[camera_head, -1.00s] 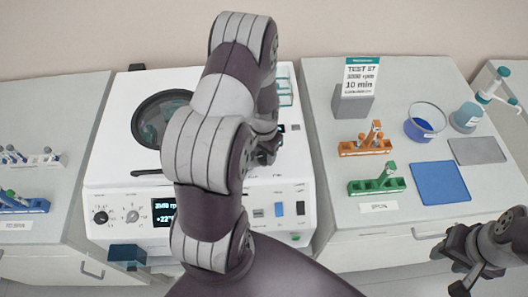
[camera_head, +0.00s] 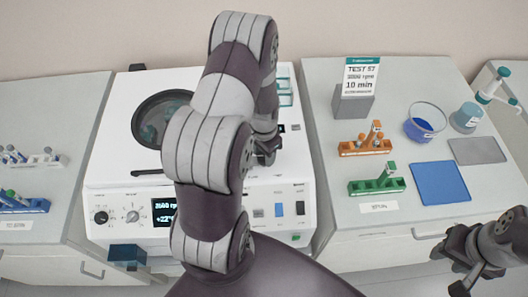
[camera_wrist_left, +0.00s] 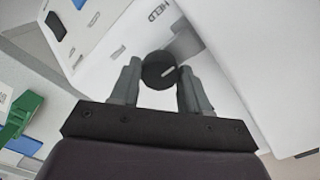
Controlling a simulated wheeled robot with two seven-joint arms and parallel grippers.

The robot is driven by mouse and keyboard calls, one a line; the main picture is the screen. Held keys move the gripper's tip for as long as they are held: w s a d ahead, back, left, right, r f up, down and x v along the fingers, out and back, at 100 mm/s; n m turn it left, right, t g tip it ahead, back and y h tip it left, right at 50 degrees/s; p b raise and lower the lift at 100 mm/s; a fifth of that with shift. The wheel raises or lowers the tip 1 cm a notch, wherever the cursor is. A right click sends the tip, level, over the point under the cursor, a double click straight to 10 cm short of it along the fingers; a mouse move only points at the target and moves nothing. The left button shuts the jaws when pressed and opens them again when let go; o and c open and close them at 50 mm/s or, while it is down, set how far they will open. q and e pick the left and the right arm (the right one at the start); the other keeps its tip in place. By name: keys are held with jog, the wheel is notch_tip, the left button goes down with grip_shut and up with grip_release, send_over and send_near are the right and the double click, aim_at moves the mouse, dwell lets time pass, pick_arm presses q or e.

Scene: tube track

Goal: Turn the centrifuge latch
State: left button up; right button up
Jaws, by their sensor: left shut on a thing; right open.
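The white centrifuge (camera_head: 110,190) stands in the middle, its round lid window (camera_head: 150,118) partly hidden by my left arm. My left gripper (camera_wrist_left: 159,76) is shut on the latch, one finger on each side. In the head view my left gripper (camera_head: 267,150) is at the centrifuge's right side, and the latch is hidden there. My right gripper (camera_head: 462,272) is open and empty at the lower right, away from the centrifuge.
The right bench holds an orange rack (camera_head: 364,147), a green rack (camera_head: 376,186), a blue mat (camera_head: 440,183), a beaker (camera_head: 425,123) and a sign (camera_head: 360,77). Tube racks (camera_head: 25,205) stand on the left bench. The label by the latch reads "HELD".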

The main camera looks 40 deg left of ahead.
pick_arm(q)
jog(key=o, duration=1.1)
jog(key=shift+w+a+r, duration=0.1)
jog(key=shift+w+r, duration=0.05)
jog(key=shift+c, duration=0.2)
notch_tip(320, 180, up, 13)
jog(key=b, duration=0.2)
jog(key=shift+f, duration=0.2)
